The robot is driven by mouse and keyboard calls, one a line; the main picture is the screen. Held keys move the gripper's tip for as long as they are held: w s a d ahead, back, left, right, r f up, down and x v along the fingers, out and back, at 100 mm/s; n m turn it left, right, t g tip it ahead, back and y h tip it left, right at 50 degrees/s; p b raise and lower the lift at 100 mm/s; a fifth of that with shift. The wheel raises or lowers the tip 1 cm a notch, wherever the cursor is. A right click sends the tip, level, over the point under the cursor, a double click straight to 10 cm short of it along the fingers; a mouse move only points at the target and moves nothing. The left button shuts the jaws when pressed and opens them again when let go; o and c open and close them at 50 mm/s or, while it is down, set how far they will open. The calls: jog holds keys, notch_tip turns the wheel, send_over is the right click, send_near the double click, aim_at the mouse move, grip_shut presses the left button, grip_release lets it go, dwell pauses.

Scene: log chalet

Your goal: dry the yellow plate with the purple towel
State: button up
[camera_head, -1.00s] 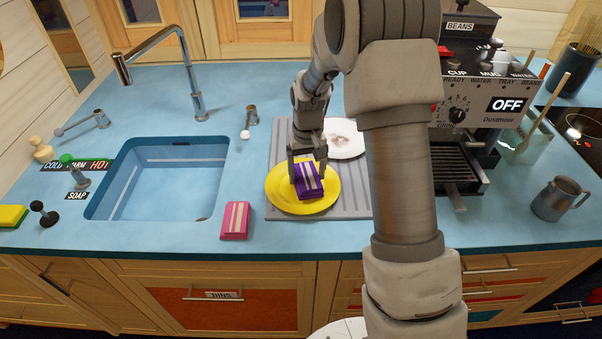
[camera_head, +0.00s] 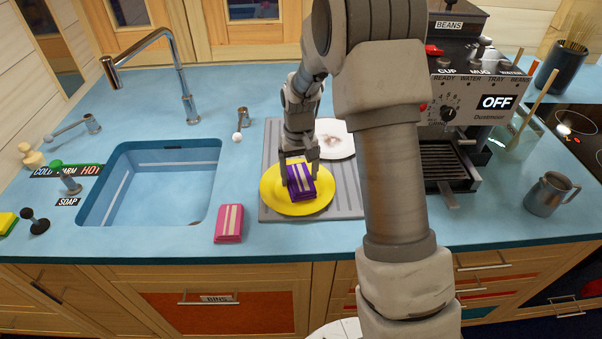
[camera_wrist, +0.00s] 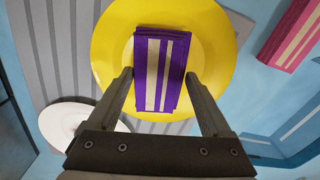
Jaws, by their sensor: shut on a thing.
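The yellow plate (camera_head: 322,204) lies on the grey ridged drying mat beside the sink. The purple towel (camera_head: 301,184), folded with pale stripes, is on the plate. My gripper (camera_head: 299,172) is over the plate, shut on the towel, with a finger at either side of it. In the wrist view the towel (camera_wrist: 160,75) covers the middle of the yellow plate (camera_wrist: 112,45), between my fingertips (camera_wrist: 160,88). Part of the plate is hidden under the towel.
A white plate with a brownish stain (camera_head: 335,139) lies behind on the drying mat (camera_head: 349,204). A pink folded towel (camera_head: 229,223) lies left of the mat, near the sink (camera_head: 150,190). A coffee machine (camera_head: 455,120) and metal jug (camera_head: 550,194) stand right. Front counter is clear.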

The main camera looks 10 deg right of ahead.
aim_at(300, 178)
jog(key=shift+r+p, duration=2.2)
jog(key=shift+r, duration=1.35)
jog(key=shift+f, duration=0.1)
jog(key=s+f, duration=0.1)
jog(key=s, duration=0.1)
jog(key=s+f, duration=0.1)
jog(key=s, duration=0.2)
jog(key=s+f, duration=0.1)
jog(key=s, duration=0.1)
jog(key=shift+s+f, duration=0.15)
jog(key=shift+s, duration=0.15)
